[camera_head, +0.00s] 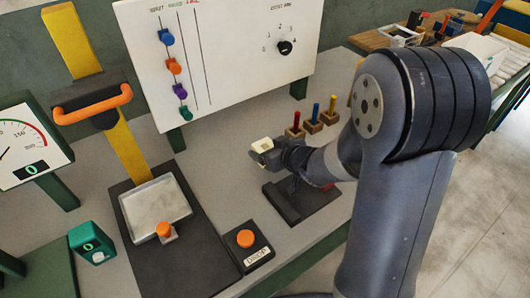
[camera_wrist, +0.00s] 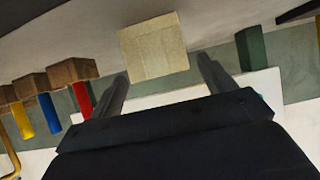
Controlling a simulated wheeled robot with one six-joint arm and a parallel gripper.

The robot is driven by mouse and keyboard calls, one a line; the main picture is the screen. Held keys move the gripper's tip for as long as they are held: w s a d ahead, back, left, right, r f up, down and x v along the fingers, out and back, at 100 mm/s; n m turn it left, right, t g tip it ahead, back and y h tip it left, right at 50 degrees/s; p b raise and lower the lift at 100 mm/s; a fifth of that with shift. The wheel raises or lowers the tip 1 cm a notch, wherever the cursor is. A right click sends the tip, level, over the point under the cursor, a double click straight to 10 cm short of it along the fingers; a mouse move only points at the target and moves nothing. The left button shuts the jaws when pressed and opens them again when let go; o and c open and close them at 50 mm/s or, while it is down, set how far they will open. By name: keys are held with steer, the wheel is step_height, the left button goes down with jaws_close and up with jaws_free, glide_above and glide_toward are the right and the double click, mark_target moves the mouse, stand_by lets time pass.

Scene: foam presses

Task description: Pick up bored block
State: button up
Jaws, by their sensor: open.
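A pale cream block (camera_wrist: 153,47) sits just ahead of my open fingers (camera_wrist: 163,70) in the wrist view, lined up with the gap between their tips. No bore shows on the faces I see. In the head view the small cream block (camera_head: 262,144) is at the tip of my gripper (camera_head: 268,152), above the bench. I cannot tell whether the fingers touch it or what supports it. A dark base (camera_head: 302,203) lies on the bench below my wrist.
Small wooden blocks with red (camera_head: 297,119), blue (camera_head: 316,110) and yellow (camera_head: 332,103) pegs stand behind my gripper. A white panel (camera_head: 225,50) rises at the back. A press with a pale plate (camera_head: 140,205) is left; an orange button (camera_head: 245,238) is in front.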

mark_target(263, 145)
steer(key=x, duration=0.4)
steer(key=shift+a, duration=0.1)
steer(key=c, duration=1.1)
steer(key=shift+o, duration=0.2)
steer(key=shift+r, duration=0.2)
